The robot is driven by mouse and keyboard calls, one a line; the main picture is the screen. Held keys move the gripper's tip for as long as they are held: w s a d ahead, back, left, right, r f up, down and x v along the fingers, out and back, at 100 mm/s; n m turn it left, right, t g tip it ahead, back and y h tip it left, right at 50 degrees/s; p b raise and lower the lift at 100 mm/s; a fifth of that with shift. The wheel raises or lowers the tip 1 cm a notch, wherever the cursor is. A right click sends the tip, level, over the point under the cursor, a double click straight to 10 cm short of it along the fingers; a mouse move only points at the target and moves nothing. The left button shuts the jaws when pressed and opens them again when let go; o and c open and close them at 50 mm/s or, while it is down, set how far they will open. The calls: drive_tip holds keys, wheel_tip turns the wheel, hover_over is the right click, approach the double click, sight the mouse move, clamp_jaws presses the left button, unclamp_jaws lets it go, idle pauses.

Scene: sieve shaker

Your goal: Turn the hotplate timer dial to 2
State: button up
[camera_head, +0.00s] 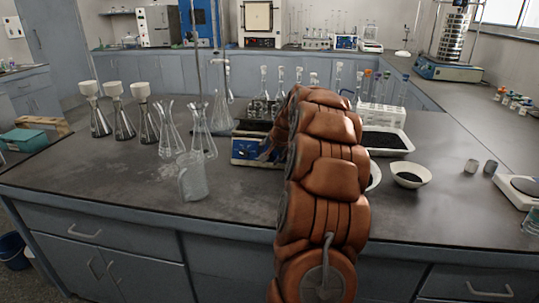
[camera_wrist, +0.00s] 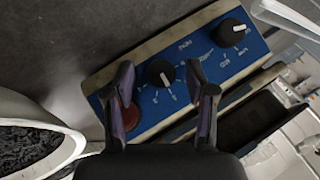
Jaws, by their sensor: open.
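The hotplate's blue control panel (camera_wrist: 185,68) shows in the wrist view with two black dials on it. One dial (camera_wrist: 160,73) lies between the fingertips of my gripper (camera_wrist: 160,78); its white pointer line shows on the knob. The other dial (camera_wrist: 232,32) is up and to the right. I cannot read the labels well enough to tell which is the timer. My gripper is open, one finger on each side of the nearer dial, with visible gaps to it. In the head view the hotplate (camera_head: 252,150) is partly hidden behind my arm.
In the wrist view a red button (camera_wrist: 130,116) sits partly behind the left finger, and a white bowl of dark grains (camera_wrist: 75,145) is at lower left. In the head view a glass beaker (camera_head: 193,177) and flasks (camera_head: 170,130) stand left of the hotplate; a white tray (camera_head: 408,143) is right.

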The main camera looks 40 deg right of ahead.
drive_tip(key=shift+c, duration=0.2)
clamp_jaws()
drive_tip(key=shift+g+p, duration=0.3)
idle(0.3)
drive_tip(key=shift+o, duration=0.2)
unclamp_jaws()
drive_tip(key=shift+r, duration=0.15)
drive_tip(key=v, duration=1.1)
drive_tip(key=shift+s+r, duration=0.25)
drive_tip(key=shift+s, duration=0.05)
